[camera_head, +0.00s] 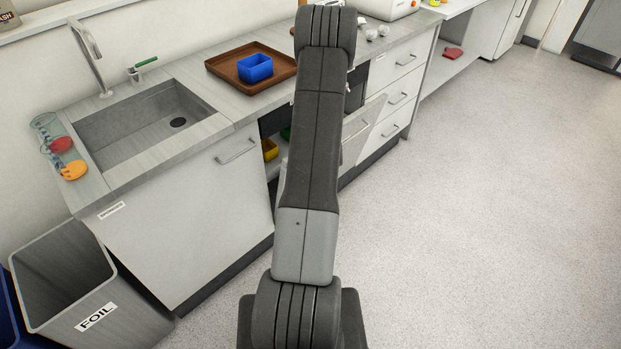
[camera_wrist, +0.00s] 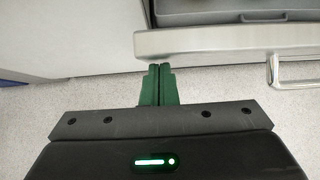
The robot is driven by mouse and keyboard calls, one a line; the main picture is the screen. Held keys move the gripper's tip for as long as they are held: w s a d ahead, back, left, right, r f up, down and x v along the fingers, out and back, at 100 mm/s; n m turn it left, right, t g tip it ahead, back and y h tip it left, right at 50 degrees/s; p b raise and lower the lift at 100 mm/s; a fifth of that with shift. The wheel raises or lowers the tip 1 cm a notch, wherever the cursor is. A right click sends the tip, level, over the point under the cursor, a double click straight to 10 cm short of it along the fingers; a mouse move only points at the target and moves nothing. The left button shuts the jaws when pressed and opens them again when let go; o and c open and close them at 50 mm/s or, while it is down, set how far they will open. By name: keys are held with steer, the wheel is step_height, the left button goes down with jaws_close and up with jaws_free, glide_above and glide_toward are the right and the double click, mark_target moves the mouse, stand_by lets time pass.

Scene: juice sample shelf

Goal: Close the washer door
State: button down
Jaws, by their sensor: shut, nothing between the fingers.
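The washer door (camera_head: 362,132) is a light grey panel standing open and tilted outward under the counter, partly hidden by my arm in the head view. In the wrist view the door's edge (camera_wrist: 225,41) spans the upper right, with a bar handle (camera_wrist: 291,73) at the far right and a dark grey recess behind it. My gripper (camera_wrist: 158,68) shows as two green fingers pressed together, with nothing between them. The fingertips are close to the left end of the door's edge; I cannot tell whether they touch. The gripper is hidden in the head view.
A sink (camera_head: 150,122) and a brown tray (camera_head: 226,68) with a blue bin (camera_head: 255,67) are on the counter. A yellow bin (camera_head: 269,149) sits in an opening below. White drawers (camera_head: 402,92) stand to the right. A foil bin (camera_head: 120,318) is at lower left. The right floor is clear.

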steer(key=w+a, duration=0.1)
steer(key=w+a+r+p, duration=0.1)
steer(key=w+a, duration=0.1)
steer(key=shift+w+a+r, duration=0.1)
steer(key=shift+w+r, duration=0.2)
steer(key=shift+w, duration=0.05)
steer(key=shift+w+a+p, duration=0.45)
steer(key=shift+w+a, duration=0.05)
steer(key=shift+w, duration=0.15)
